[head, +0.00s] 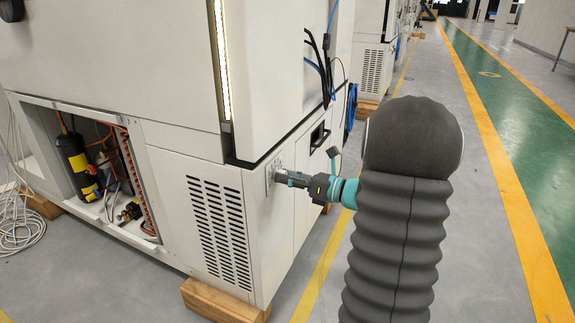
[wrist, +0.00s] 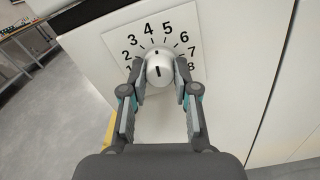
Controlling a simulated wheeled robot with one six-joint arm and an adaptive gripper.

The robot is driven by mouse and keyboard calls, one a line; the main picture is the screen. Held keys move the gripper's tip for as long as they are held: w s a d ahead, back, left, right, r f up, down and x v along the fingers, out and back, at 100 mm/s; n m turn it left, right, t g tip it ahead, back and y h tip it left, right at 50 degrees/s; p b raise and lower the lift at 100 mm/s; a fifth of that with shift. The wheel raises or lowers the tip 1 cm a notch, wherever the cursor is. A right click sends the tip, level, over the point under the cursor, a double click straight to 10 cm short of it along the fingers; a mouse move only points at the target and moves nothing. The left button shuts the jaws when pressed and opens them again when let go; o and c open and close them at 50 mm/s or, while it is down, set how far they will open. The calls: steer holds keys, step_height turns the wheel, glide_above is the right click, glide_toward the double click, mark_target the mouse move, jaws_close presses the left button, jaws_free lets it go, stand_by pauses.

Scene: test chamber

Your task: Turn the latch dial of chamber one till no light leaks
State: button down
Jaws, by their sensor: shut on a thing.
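The latch dial (wrist: 159,68) is a silver round knob on a white plate (wrist: 118,40) with black numbers 1 to 8. A black line shows on the knob's face; it points up, roughly between 4 and 5. My gripper (wrist: 160,74) is shut on the knob, one finger on each side. In the head view my gripper (head: 281,178) reaches the dial plate (head: 269,180) low on the chamber's side; the knob is hidden there. A bright yellowish-white strip of light (head: 222,60) runs down the chamber's (head: 110,50) door edge.
An open bay (head: 95,165) with pipes and a black cylinder is at the chamber's lower left. A vented panel (head: 218,225) is left of the dial. Cables (head: 325,65) hang above it. Wooden blocks (head: 222,303) support the chamber. The green walkway (head: 495,110) on the right is clear.

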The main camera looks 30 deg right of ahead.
steer(key=shift+m+p, duration=0.5)
steer(key=shift+p, duration=0.05)
steer(key=c, duration=0.9)
jaws_free()
steer(key=shift+o, duration=0.2)
steer(key=v, duration=1.2)
